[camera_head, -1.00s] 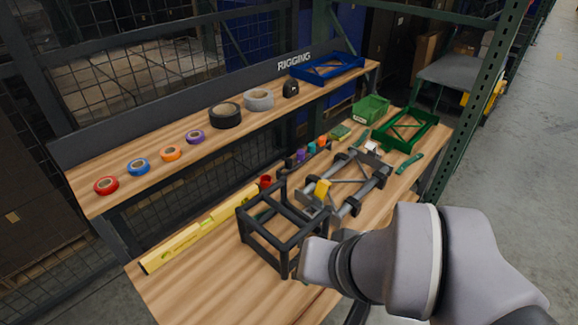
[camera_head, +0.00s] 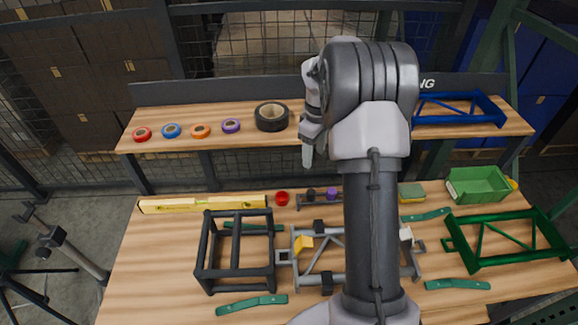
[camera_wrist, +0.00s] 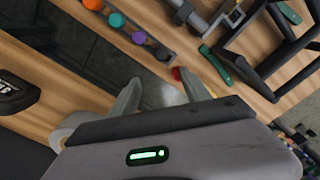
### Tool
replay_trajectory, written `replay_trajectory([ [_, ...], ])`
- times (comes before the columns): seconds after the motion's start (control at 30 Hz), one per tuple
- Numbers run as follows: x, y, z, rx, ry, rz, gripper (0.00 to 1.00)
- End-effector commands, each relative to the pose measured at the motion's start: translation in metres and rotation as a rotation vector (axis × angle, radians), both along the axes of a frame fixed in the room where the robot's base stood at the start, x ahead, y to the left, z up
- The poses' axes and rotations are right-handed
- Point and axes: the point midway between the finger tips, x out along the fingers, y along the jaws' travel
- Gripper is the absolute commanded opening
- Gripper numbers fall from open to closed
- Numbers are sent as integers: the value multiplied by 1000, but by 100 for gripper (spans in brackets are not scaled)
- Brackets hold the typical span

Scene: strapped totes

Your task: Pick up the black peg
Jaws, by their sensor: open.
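The black peg (camera_head: 311,193) stands in a small rack (camera_head: 302,203) on the lower workbench, left of a purple peg (camera_head: 331,193). In the wrist view the black peg (camera_wrist: 162,54) shows beyond the fingers, beside the purple peg (camera_wrist: 139,38). My gripper (camera_head: 307,158) is above the bench, behind and above the rack, with fingers pointing down. In the wrist view my gripper (camera_wrist: 165,80) has its two fingers spread with nothing between them. My arm hides part of the rack in the head view.
A red round item (camera_head: 282,198) sits left of the rack. The upper shelf (camera_head: 190,145) holds tape rolls, including a black one (camera_head: 271,117).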

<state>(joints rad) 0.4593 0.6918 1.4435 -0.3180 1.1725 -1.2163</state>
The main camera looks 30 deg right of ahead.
Motion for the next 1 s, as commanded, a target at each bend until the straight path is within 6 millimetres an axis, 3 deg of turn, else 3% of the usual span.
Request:
replay_trajectory([
  [0.13,0,-6,-27,2,11,15,56],
  [0.43,-1,-4,-113,2,10,13,56],
  [0.67,-2,-5,-136,1,8,12,56],
  [0.9,-8,-7,-180,2,9,11,56],
  [1.0,-7,-7,-182,1,7,11,56],
])
